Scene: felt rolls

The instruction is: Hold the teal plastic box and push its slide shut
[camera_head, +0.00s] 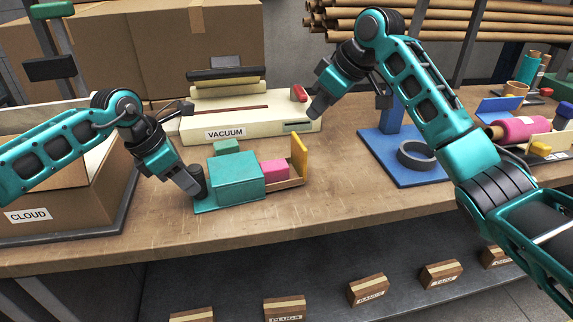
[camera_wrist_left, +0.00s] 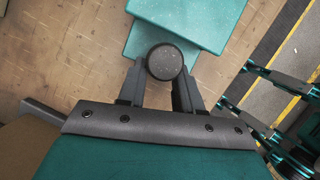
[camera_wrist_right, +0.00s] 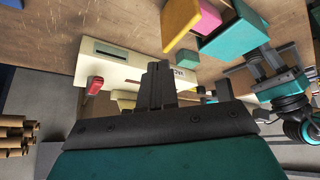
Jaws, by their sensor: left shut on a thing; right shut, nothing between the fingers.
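The teal plastic box (camera_head: 236,178) sits on the workbench, left of centre. Its slide (camera_head: 290,183) sticks out of the right end, with a pink block (camera_head: 273,167) on it and a yellow upright plate (camera_head: 299,157) at its outer end. My left gripper (camera_head: 195,190) is shut on a dark round knob (camera_wrist_left: 165,62) at the box's left end; the teal box also shows in the left wrist view (camera_wrist_left: 192,18). My right gripper (camera_head: 314,112) is shut and empty, raised above and behind the yellow plate, apart from it. The right wrist view shows the yellow plate (camera_wrist_right: 178,22) and pink block (camera_wrist_right: 210,17).
A cream vacuum machine (camera_head: 250,125) with a red lever (camera_head: 299,93) stands behind the box. A blue stand with a dark ring (camera_head: 417,155) is to the right. A cardboard box (camera_head: 80,200) labelled CLOUD is at left. The bench front is clear.

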